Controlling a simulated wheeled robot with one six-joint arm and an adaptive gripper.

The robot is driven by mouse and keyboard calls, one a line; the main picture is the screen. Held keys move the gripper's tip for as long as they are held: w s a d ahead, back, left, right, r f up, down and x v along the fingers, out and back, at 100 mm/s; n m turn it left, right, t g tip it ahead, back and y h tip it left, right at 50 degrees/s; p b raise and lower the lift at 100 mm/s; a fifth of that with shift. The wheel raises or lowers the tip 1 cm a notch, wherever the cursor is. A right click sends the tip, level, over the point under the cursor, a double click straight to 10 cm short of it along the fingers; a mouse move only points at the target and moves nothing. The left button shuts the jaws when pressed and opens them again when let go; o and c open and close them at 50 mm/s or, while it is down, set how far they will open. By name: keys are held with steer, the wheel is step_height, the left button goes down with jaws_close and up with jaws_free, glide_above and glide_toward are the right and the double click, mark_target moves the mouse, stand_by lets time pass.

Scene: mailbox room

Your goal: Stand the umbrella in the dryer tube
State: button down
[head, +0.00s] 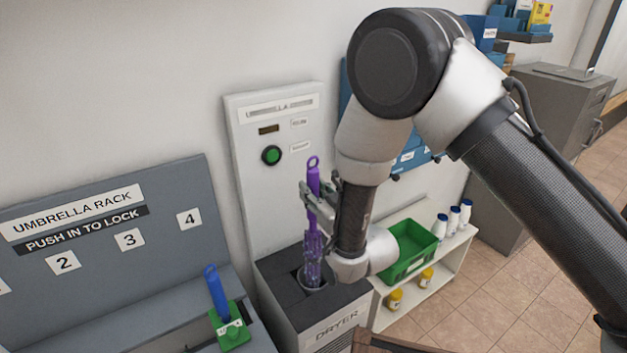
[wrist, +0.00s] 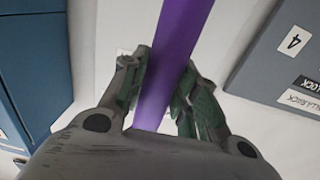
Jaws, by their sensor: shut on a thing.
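The purple umbrella (head: 313,243) is upright in the head view, with its looped handle at the top. My gripper (head: 314,200) is shut on it just below the handle. In the wrist view the purple shaft (wrist: 172,65) runs between the two fingers of my gripper (wrist: 165,95). The umbrella's lower end is at the round opening of the dryer tube (head: 301,290), on top of the dark box marked DRYER (head: 337,325). The tip is hidden, and I cannot tell how deep it sits.
Left of the dryer stands the umbrella rack (head: 110,220), with a blue umbrella (head: 216,291) in a green holder (head: 232,330). Behind is a white panel with a green button (head: 271,155). At right are a green crate (head: 408,251) and white bottles (head: 454,217) on a shelf.

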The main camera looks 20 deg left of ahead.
mark_target(318, 245)
step_height(318, 245, down, 17)
steer(key=shift+f, duration=0.2)
stand_by(0.8)
steer(key=c, duration=1)
jaws_free()
steer(key=v, duration=0.7)
steer(key=shift+s+d, duration=0.15)
